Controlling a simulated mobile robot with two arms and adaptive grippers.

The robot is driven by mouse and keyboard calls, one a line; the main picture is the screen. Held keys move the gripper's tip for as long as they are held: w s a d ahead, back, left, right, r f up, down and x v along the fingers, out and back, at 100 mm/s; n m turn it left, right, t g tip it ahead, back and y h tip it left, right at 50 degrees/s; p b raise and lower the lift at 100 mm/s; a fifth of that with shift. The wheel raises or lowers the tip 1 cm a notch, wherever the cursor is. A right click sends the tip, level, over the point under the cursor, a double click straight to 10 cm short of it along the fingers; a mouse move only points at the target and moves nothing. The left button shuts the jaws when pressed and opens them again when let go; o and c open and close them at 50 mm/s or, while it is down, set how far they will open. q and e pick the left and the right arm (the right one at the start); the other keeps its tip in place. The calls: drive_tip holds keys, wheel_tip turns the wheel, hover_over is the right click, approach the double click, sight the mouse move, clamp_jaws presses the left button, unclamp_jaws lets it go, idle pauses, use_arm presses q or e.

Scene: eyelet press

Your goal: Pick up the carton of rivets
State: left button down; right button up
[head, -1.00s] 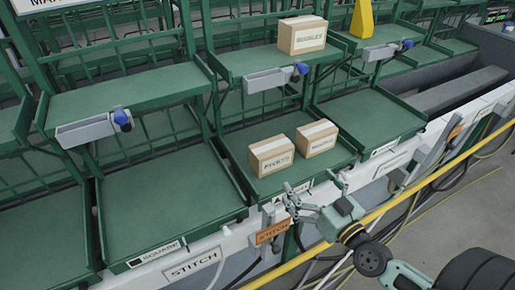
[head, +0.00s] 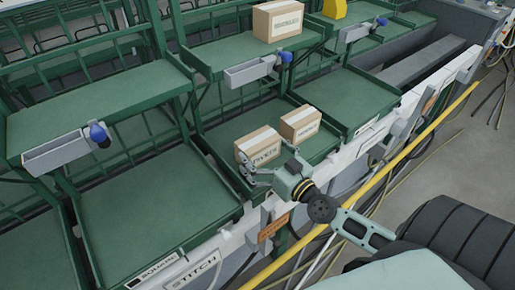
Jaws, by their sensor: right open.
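Two brown cartons with pale tape stand on a green lower shelf (head: 222,132) in the head view. The left carton (head: 262,139) has a label that seems to read "RIVETS". The right carton (head: 300,118) stands close by, its label too blurred to read for sure. My right gripper (head: 246,170) is open at the front left of the left carton, its fingers overlapping the carton's lower left edge. I cannot tell whether they touch it. My left gripper is not in view.
Another labelled carton (head: 278,22) stands on the upper shelf, with a yellow object (head: 334,9) to its right. Grey trays (head: 250,72) with blue knobs hang from the upper shelves. A yellow rail (head: 411,145) runs along the front. The neighbouring lower shelves are empty.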

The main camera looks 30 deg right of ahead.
drive_tip(key=shift+w, duration=0.9)
drive_tip(key=shift+a, duration=0.1)
drive_tip(key=c, duration=1.7)
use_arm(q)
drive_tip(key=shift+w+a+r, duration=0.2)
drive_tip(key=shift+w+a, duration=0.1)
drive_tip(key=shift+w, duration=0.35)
use_arm(e)
drive_tip(key=shift+w+r, duration=0.2)
drive_tip(key=shift+c, duration=0.3)
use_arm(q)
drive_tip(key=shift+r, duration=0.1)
use_arm(e)
drive_tip(key=shift+r, duration=0.1)
